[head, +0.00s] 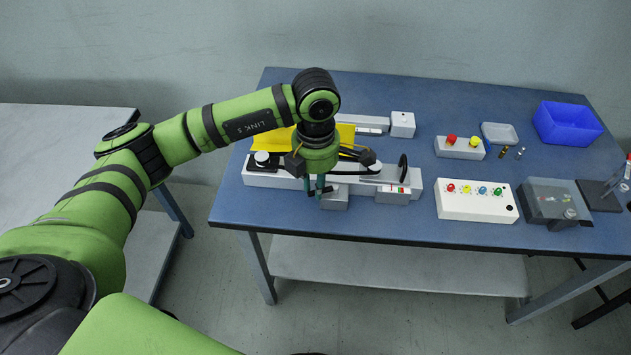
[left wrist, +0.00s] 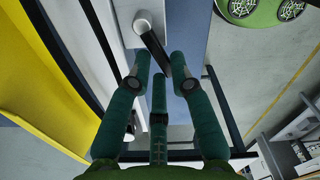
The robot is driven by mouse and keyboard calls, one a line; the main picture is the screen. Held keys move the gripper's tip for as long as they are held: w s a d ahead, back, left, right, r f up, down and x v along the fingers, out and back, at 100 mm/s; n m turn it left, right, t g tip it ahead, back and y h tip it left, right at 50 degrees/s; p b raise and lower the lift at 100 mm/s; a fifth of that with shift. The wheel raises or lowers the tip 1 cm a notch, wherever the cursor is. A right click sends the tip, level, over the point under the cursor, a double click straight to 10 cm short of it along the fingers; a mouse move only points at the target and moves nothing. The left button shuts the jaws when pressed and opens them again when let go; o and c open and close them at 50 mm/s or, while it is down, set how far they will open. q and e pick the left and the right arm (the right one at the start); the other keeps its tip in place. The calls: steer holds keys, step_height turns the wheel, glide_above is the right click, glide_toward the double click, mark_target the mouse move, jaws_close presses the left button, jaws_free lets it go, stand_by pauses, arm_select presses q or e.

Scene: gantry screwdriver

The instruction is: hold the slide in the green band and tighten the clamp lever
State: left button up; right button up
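The grey bench unit with its long rail (head: 270,180) lies near the left front of the blue table. A small red, green and white marked strip (head: 396,189) shows near its right end, beside an upright black disc (head: 403,167). My left gripper (head: 318,190) points down over the front of the unit and hides part of it. In the left wrist view its green fingers (left wrist: 159,70) are spread apart. A black lever (left wrist: 155,52) with a pale round pivot (left wrist: 143,22) reaches between the fingertips; I cannot tell if they touch it. My right gripper is out of view.
A yellow panel (head: 268,141) stands behind the unit, close to my left arm. To the right are a white button box (head: 475,202), a smaller two-button box (head: 460,147), a blue bin (head: 568,124) and a grey clear-topped box (head: 552,202). The table's front strip is clear.

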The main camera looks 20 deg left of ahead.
arm_select(q)
steer(key=shift+o, duration=0.8)
step_height(320, 180, up, 12)
stand_by(0.4)
